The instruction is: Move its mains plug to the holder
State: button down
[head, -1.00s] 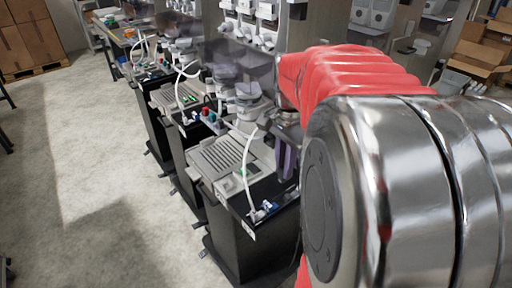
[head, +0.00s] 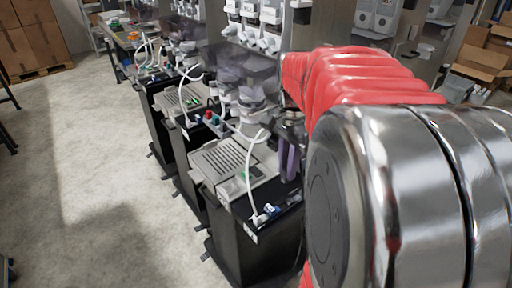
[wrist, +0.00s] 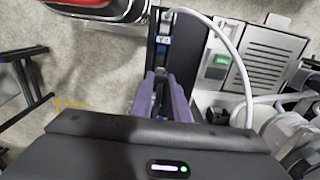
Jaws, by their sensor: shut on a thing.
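My gripper (wrist: 162,88), with purple fingers, is nearly closed around a small dark piece in the wrist view. Most of that piece is hidden, so I cannot tell whether it is the mains plug. In the head view my gripper (head: 289,158) hangs beside the nearest dispenser, partly hidden by my arm. A white cable (wrist: 237,55) arcs to a white end (wrist: 167,16) at the black stand's edge, next to a blue part (wrist: 163,44). The head view shows the cable (head: 249,178) and the blue part (head: 271,210) too. I cannot make out which part is the holder.
The nearest dispenser's grey grille tray (head: 220,160) and black stand (head: 262,248) are close to my gripper. More dispensers run in a row toward the back left. Bare floor (head: 100,180) lies to the left. Cardboard boxes (head: 482,60) stand at the back right.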

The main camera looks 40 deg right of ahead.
jog(key=shift+r, duration=0.5)
dwell(0.7)
jog(key=shift+r, duration=1.45)
jog(key=d+f, duration=0.5)
jog(key=f, duration=0.3)
jog(key=shift+d, duration=0.3)
jog(key=shift+f, duration=0.2)
jog(key=shift+f, duration=2.2)
jog(key=shift+f, duration=1.15)
